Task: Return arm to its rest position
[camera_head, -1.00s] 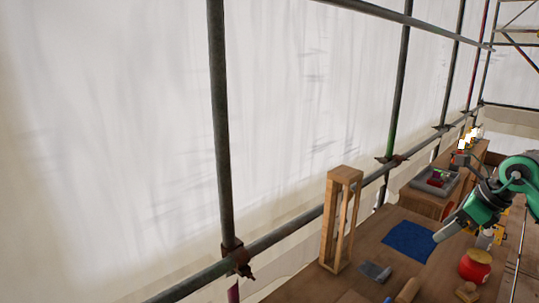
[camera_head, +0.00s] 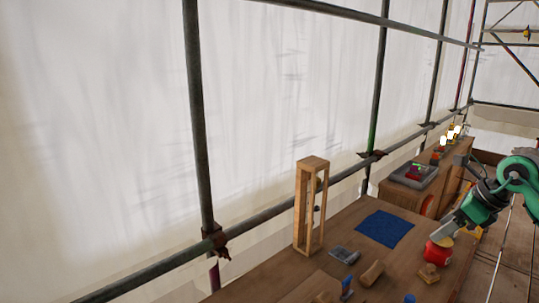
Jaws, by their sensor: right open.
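My right arm, green and dark grey, comes in from the right edge. Its right gripper (camera_head: 443,232) points down and left over the right part of the wooden bench (camera_head: 338,236). The gripper is open, and I see nothing held in it. In the picture its tip overlaps the top of a red jar (camera_head: 437,253); I cannot tell whether they touch. My left gripper is not in view.
A tall wooden frame (camera_head: 299,211) stands on the bench near a blue cloth (camera_head: 385,228). A grey block (camera_head: 344,255) and wooden pieces (camera_head: 371,274) lie in front. A grey tray (camera_head: 414,175) rests on a box behind. Scaffold poles (camera_head: 199,120) line the back.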

